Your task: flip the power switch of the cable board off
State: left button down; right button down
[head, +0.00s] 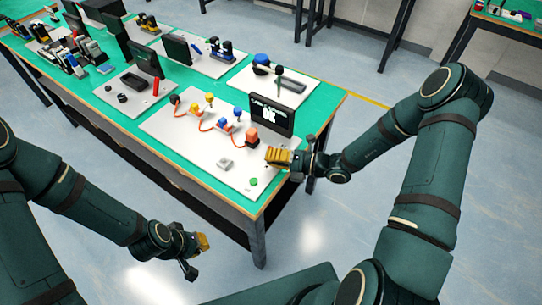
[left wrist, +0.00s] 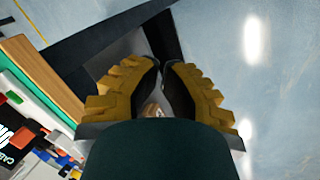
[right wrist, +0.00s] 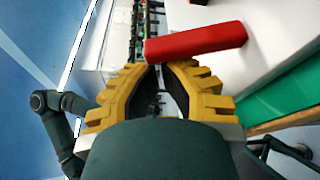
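The white cable board (head: 195,140) lies on the near right end of the green-topped table. It carries coloured plugs on orange cables, a dark display (head: 271,115) with white writing, an orange-red block (head: 252,137), a small grey box (head: 225,164) and a green button (head: 253,181). I cannot tell for sure which part is the power switch. My right gripper (head: 267,156) is shut and empty over the board's right edge, right of the grey box. The right wrist view shows a red bar (right wrist: 195,42) just beyond its fingertips. My left gripper (head: 206,242) is shut and empty, off the table's front edge.
The wooden table edge (head: 240,222) lies between my left gripper and the board. The floor in front is clear.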

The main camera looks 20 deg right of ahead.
jog(key=shift+w+d+r+m+y+p, duration=0.3)
jog(key=shift+r+m+p, duration=0.15)
jog(key=shift+m+p, duration=0.25)
jog(key=shift+w+d+r+m+p, duration=0.25)
jog(key=shift+d+m+p, duration=0.1)
jog(key=shift+m+p, duration=0.4)
jog(key=shift+w+d+r+m+t+y+p, duration=0.1)
jog(key=shift+w+d+m+t+y+p, duration=0.15)
jog(key=shift+m, duration=0.4)
jog(key=shift+w+d+m+t+y+p, duration=0.2)
jog(key=shift+d+m+y, duration=0.15)
jog(key=shift+m, duration=0.25)
jog(key=m, duration=0.1)
jog(key=d+m, duration=0.1)
jog(key=shift+w+m+t, duration=0.3)
jog(key=shift+w+t, duration=0.05)
jog(key=shift+w, duration=0.05)
pick_arm(q)
jog(key=r, duration=0.1)
jog(key=w+r, duration=0.1)
jog(key=r, duration=0.2)
jog(key=shift+w+a+r, duration=0.1)
jog(key=shift+w+r, duration=0.1)
jog(key=shift+w, duration=0.05)
pick_arm(e)
jog(key=shift+d, duration=0.1)
